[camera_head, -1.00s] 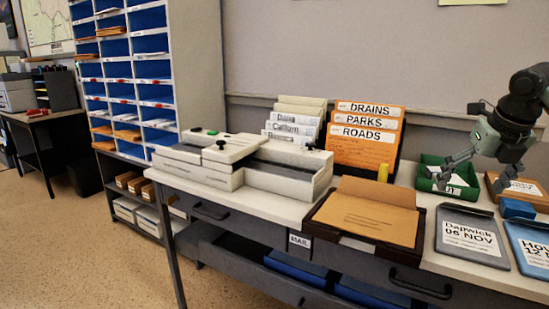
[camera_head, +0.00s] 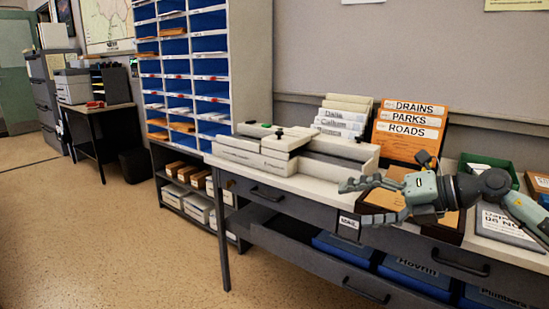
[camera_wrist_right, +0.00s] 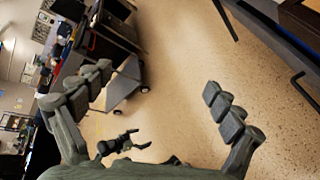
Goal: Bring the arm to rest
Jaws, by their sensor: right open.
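My right gripper (camera_head: 362,202) is in front of the desk in the head view, its arm coming in from the right. Its fingers point left, are spread open and hold nothing. It hides part of the brown tray with the orange folder behind it. My left gripper is not in the head view.
An open drawer (camera_head: 320,255) juts out below. Floor at left (camera_head: 110,240) is clear.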

